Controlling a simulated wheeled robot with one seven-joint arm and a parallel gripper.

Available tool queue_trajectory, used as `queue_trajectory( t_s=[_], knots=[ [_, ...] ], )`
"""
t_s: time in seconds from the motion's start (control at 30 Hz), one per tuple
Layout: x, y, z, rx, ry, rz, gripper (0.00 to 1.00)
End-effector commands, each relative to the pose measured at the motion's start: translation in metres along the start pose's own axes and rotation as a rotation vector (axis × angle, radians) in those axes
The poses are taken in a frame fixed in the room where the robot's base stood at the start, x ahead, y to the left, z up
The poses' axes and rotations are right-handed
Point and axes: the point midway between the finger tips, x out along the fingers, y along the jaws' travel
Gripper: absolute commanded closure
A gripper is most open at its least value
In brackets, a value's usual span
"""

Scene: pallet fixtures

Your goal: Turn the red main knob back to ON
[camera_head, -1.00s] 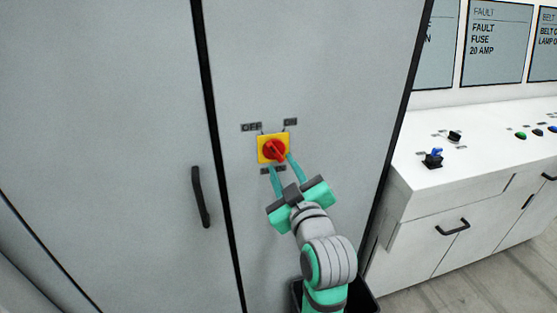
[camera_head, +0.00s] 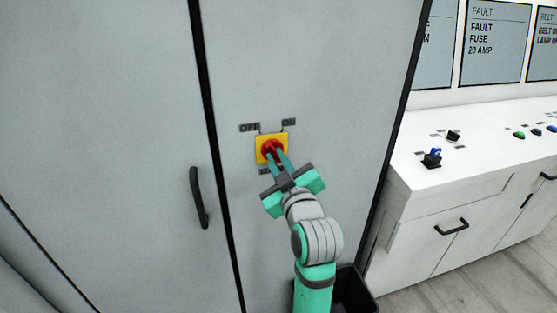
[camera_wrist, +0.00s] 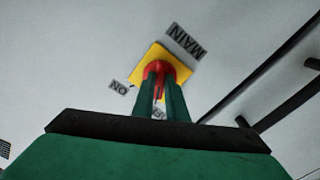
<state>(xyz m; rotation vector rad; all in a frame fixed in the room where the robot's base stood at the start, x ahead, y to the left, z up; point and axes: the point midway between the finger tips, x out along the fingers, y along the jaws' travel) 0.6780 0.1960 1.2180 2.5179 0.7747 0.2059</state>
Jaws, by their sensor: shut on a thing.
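The red main knob (camera_head: 270,147) sits on a yellow square plate (camera_head: 260,158) on the grey cabinet door. OFF is labelled at its upper left and ON at its upper right. My gripper (camera_head: 275,155) reaches up from below and is shut on the knob, a finger on each side. In the wrist view the red knob (camera_wrist: 158,69) shows between the two green fingers, with the yellow plate (camera_wrist: 146,56) behind it. The fingers cover part of the knob, so I cannot tell exactly which label it points to.
A black door handle (camera_head: 199,197) is on the left door. A white console (camera_head: 480,135) with a blue switch (camera_head: 433,157) and several buttons stands to the right. A dark bin (camera_head: 355,292) stands on the floor beside my arm.

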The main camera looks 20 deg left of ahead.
Motion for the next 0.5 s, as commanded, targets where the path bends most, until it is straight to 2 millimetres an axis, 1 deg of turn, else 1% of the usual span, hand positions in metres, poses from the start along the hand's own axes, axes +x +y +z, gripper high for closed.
queue_trajectory(
  t_s=[0.27,0.5],
  knots=[
    [-0.0004,0.0001,-0.0003,0.061,0.001,0.001,1.0],
    [-0.0009,0.0002,-0.0001,0.224,0.0,0.002,1.0]
  ],
)
